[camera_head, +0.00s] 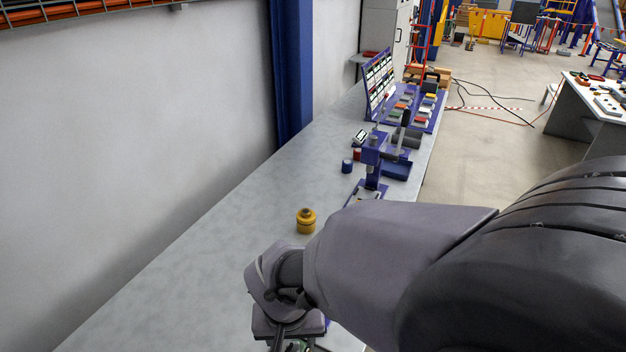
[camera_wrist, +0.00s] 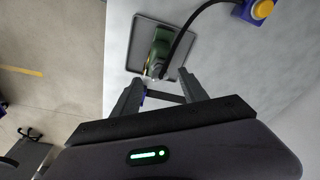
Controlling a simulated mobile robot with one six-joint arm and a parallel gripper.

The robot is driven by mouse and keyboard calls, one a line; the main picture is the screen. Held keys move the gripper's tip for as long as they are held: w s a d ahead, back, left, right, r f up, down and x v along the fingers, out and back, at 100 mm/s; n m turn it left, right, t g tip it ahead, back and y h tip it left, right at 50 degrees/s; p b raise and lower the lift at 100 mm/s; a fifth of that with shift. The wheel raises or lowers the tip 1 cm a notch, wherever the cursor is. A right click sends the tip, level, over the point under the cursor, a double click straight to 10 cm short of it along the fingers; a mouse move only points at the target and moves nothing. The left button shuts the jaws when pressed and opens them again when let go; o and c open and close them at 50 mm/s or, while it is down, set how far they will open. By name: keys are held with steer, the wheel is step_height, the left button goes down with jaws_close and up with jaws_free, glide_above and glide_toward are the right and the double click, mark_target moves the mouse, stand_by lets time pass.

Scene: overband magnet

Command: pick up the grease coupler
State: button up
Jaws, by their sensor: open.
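In the wrist view a dark green object (camera_wrist: 161,46) with a black hose or cable lies on a grey tray (camera_wrist: 140,27). Small metallic and brass-coloured parts (camera_wrist: 151,68) show at its near end. I cannot tell for sure which part is the grease coupler. My gripper (camera_wrist: 163,75) is open, its two fingers pointing at the near side of the tray, with the green object's near end around the gap between the tips. Contact cannot be judged. In the head view my arm hides most of this area.
A yellow cylindrical thing (camera_head: 306,222) stands on the grey bench (camera_head: 235,225). Beyond it are a blue press-like stand (camera_head: 373,160), a blue can (camera_head: 347,166) and a parts rack (camera_head: 379,82). A wall borders the bench's left. A yellow button on a blue base (camera_wrist: 262,9) is beyond the tray.

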mark_target(292, 343)
steer(key=f, duration=0.2)
steer(key=f+b, duration=0.1)
steer(key=shift+w+f, duration=0.15)
steer(key=shift+w, duration=0.15)
steer(key=shift+r, duration=0.2)
steer(key=shift+c, duration=0.2)
jaws_close()
